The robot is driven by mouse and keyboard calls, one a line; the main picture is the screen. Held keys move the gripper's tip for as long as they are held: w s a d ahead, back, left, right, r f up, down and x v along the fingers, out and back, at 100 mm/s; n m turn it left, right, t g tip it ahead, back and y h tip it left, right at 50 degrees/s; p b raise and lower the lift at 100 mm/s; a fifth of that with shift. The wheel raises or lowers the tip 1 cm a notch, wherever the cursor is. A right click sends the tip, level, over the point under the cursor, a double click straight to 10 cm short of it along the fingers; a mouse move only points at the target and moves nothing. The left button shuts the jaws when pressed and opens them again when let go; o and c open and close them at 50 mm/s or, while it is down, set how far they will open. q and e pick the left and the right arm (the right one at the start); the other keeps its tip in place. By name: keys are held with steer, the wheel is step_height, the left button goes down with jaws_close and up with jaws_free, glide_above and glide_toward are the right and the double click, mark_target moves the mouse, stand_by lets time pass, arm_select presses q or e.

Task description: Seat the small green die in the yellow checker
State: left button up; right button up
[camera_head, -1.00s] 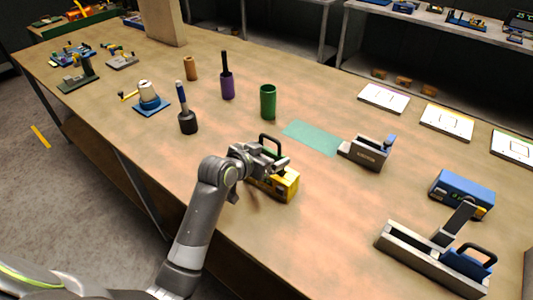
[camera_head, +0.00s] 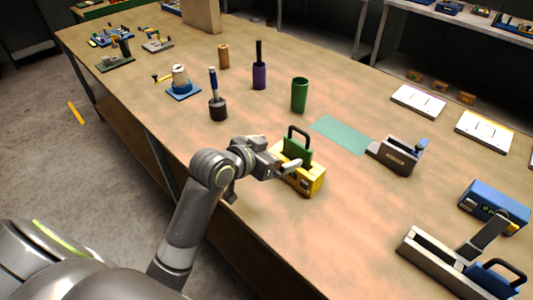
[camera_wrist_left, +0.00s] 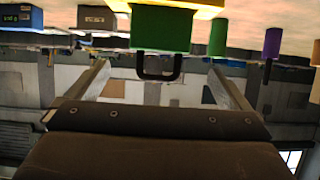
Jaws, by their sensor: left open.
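The small green die (camera_head: 297,150), with a black loop handle, stands upright in the yellow checker (camera_head: 313,182) near the table's front edge. Its green upper part shows above the yellow body; how deep it sits is hidden. My left gripper (camera_head: 285,167) is open beside the die, on its left, and holds nothing. In the left wrist view, which is upside down, the green die (camera_wrist_left: 161,28) hangs from the yellow checker (camera_wrist_left: 190,6) at the top. Its handle lies between my spread fingers, apart from both. My right gripper is not in view.
A green cylinder (camera_head: 300,95) and a teal mat (camera_head: 341,134) are behind the checker. A grey holder (camera_head: 398,157) stands right of it, with a grey tray (camera_head: 432,262) and blue box (camera_head: 494,207) farther right.

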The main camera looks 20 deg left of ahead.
arm_select(q)
steer(key=v, duration=0.3)
stand_by(0.5)
